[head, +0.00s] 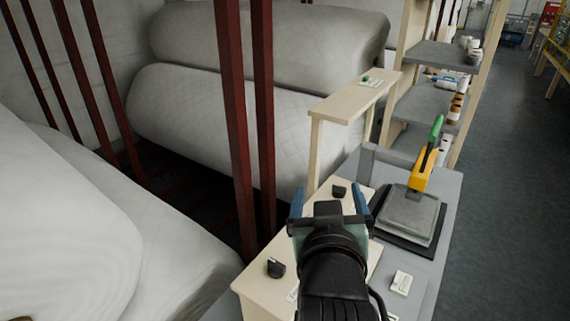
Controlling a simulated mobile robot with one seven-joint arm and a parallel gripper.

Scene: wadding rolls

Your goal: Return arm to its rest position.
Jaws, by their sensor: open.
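My gripper (328,200) is in the lower middle of the head view, at the end of my black arm. Its two blue fingers stand wide apart, and nothing shows between them. It is over a cream board (257,285) on a grey table (445,205). Part of the board and table is hidden behind my arm. Whether the gripper touches anything below cannot be told.
Large white wadding rolls (200,120) lie at the left and back, behind dark red posts (237,130). A press with a yellow and green handle (424,170) stands right of my gripper. A small dark object (276,267) lies on the board. Open floor (515,200) is at right.

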